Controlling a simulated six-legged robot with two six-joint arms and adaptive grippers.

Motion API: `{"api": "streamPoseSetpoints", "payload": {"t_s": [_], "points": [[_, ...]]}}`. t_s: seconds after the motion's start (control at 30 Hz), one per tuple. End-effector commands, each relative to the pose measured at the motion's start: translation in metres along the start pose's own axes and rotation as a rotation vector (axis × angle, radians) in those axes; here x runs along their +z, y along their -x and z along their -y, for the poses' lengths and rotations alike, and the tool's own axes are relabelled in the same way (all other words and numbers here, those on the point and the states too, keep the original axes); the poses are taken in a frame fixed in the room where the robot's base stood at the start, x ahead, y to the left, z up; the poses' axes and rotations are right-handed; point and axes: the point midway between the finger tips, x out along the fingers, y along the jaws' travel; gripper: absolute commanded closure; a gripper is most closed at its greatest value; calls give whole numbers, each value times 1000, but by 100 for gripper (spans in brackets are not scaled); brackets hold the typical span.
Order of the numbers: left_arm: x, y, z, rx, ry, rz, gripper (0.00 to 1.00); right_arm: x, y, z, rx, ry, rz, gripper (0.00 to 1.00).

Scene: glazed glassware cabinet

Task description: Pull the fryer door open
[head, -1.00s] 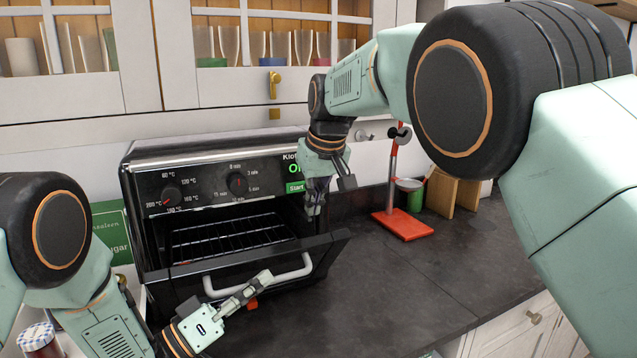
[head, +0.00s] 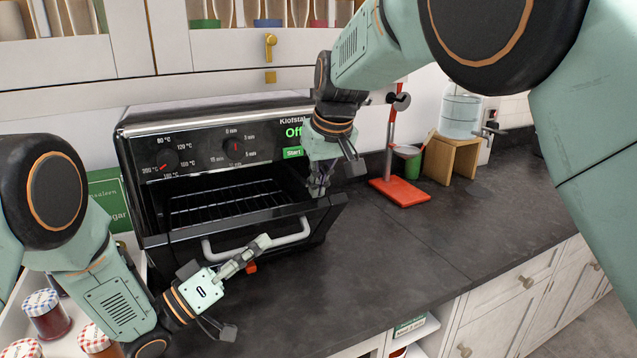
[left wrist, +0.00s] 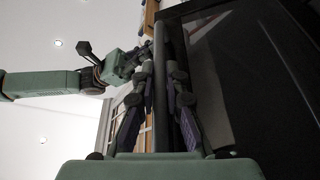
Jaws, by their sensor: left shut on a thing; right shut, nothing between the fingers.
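The black fryer (head: 210,148) stands on the dark counter, its display reading "Off". Its door (head: 326,218) is partly open, tilted out at the top, with the wire rack showing inside. My left gripper (head: 259,246) is shut on the pale bar handle (head: 292,237), near its middle. In the left wrist view the handle (left wrist: 160,88) runs between the fingers, with the dark door (left wrist: 245,80) to the right. My right gripper (head: 320,186) is shut and empty, at the inner upper right of the door opening; I cannot tell if it touches the door.
A red stand (head: 402,190) and a wooden stool (head: 451,155) with a glass dispenser (head: 460,112) are to the right. Jars (head: 46,312) stand at lower left. A green box (head: 108,198) is left of the fryer. The front right counter (head: 400,250) is clear.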

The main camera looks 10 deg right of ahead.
Motion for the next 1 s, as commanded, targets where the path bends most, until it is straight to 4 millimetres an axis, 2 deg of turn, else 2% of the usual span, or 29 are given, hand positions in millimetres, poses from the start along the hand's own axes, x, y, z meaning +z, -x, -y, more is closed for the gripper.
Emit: {"api": "streamPoseSetpoints", "payload": {"t_s": [0.27, 0.5, 0.53, 0.63, 1.0], "points": [[-3, 0, 1, -2, -3, -6, 100, 15, -3, 0, 0, 0, 7, 100], [-6, -1, 1, -1, -8, -11, 100, 18, -5, 0, -1, -1, 16, 100], [-6, -1, 1, -1, -9, -11, 87, 18, -5, 0, -1, -1, 16, 100], [-6, -1, 1, 0, -9, -11, 79, 18, -5, 0, -1, -1, 16, 100], [-6, -1, 0, 3, -10, -12, 79, 18, -6, 0, -2, -1, 15, 100]]}}
